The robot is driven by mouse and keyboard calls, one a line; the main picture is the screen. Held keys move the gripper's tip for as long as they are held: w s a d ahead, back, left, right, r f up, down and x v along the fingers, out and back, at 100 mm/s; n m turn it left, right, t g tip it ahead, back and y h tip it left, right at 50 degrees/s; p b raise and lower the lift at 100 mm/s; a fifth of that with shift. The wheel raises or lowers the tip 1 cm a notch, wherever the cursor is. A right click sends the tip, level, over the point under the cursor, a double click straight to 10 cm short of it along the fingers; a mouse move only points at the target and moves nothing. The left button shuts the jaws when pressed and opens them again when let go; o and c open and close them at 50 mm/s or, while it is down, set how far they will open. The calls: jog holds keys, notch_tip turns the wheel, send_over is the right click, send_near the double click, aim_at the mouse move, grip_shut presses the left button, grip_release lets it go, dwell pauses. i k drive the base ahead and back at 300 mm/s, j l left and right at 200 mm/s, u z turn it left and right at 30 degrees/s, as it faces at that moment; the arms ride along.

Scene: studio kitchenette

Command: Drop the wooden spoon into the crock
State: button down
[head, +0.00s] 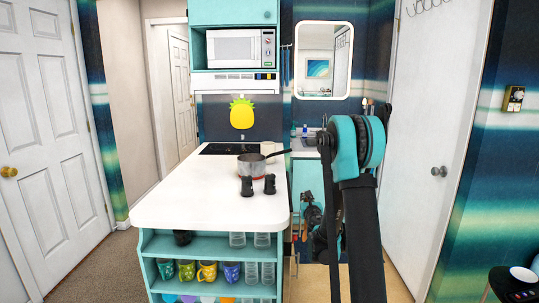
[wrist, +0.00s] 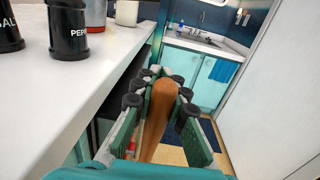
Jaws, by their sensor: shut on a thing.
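My gripper (wrist: 162,90) is shut on the wooden spoon (wrist: 161,118), whose brown shaft runs between the green finger pads in the wrist view. The spoon's far end is partly hidden by the fingers. In the head view my gripper (head: 312,222) hangs low, just right of the white counter and below its top. A plain cream cylinder, which looks like the crock (wrist: 127,12), stands on the counter near its right edge. In the head view this crock (head: 267,148) is small and partly hidden behind the saucepan. Its opening cannot be made out.
The white counter (head: 185,205) holds a saucepan (head: 251,166) and black salt (head: 246,187) and pepper (head: 269,185) shakers. The pepper shaker (wrist: 68,30) is close to the edge in the wrist view. A sink cabinet (wrist: 190,75) stands beyond; a white door (head: 430,140) is at right.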

aim_at(271, 161)
jog(key=i+l+u, duration=0.1)
jog(key=i+l, duration=0.2)
jog(key=i+l+u, duration=0.1)
jog(key=i+l, duration=0.15)
jog(key=l, duration=0.2)
jog(key=i+l, duration=0.3)
jog(key=i+l+u, duration=0.15)
jog(key=l, duration=0.35)
jog(key=i+l+u, duration=0.1)
jog(key=i+l, duration=0.25)
jog(key=l, duration=0.1)
